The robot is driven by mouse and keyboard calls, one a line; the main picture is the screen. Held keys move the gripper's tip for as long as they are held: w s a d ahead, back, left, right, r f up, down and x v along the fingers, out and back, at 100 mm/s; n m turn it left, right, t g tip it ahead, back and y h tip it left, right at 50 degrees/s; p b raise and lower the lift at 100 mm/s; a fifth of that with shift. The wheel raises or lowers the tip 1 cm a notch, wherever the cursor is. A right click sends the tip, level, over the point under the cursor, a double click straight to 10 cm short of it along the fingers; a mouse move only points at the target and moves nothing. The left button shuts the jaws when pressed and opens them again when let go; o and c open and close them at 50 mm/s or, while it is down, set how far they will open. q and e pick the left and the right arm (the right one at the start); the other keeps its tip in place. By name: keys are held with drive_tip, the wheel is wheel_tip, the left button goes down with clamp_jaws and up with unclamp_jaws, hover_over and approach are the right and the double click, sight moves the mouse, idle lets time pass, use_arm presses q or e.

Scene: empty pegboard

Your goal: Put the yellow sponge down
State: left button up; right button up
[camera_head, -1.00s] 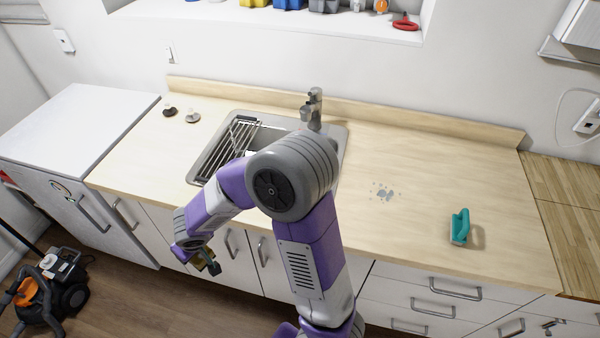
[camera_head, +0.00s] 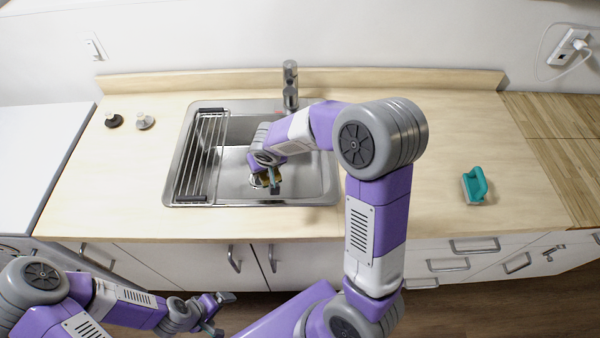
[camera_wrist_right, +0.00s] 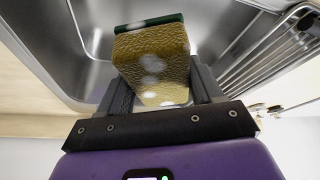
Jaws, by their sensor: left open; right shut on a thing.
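The yellow sponge (camera_wrist_right: 155,60) has a dark green layer on its far side and whitish patches on its face. My right gripper (camera_wrist_right: 163,88) is shut on it, with one finger on each side. In the head view my right gripper (camera_head: 268,183) is over the sink basin (camera_head: 315,180), and only a small part of the sponge shows there. I cannot tell whether the sponge touches the sink floor. My left gripper (camera_head: 218,312) is open and empty, low in front of the cabinets.
A wire rack (camera_head: 203,155) covers the sink's left part, and the faucet (camera_head: 290,88) stands behind the basin. Two stoppers (camera_head: 144,121) sit left of the sink. My right arm hides some counter.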

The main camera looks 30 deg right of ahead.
use_arm(q)
drive_tip(key=shift+o, duration=0.2)
wheel_tip(320, 180, down, 11)
drive_tip(key=b, duration=0.9)
use_arm(e)
drive_tip(key=w+d+f+m+h, duration=0.1)
drive_tip(key=w+d+f+m, duration=0.1)
drive_tip(key=w+d+f, duration=0.35)
drive_tip(key=w+d+f+m+h, duration=0.1)
drive_tip(key=w+d+f+m, duration=0.2)
drive_tip(key=d, duration=0.5)
use_arm(q)
wheel_tip(320, 180, down, 3)
drive_tip(key=b, duration=0.3)
drive_tip(key=shift+r, duration=0.2)
use_arm(e)
drive_tip(key=shift+g+y, duration=0.3)
drive_tip(key=shift+g, duration=0.1)
wheel_tip(320, 180, down, 10)
drive_tip(key=shift+w+d+r, duration=0.1)
drive_tip(key=shift+r, duration=0.1)
use_arm(q)
drive_tip(key=shift+s+f, duration=0.1)
drive_tip(key=shift+f+b, duration=0.55)
drive_tip(key=shift+b, duration=0.1)
use_arm(e)
drive_tip(key=shift+f, duration=0.6)
drive_tip(key=o, duration=1.1)
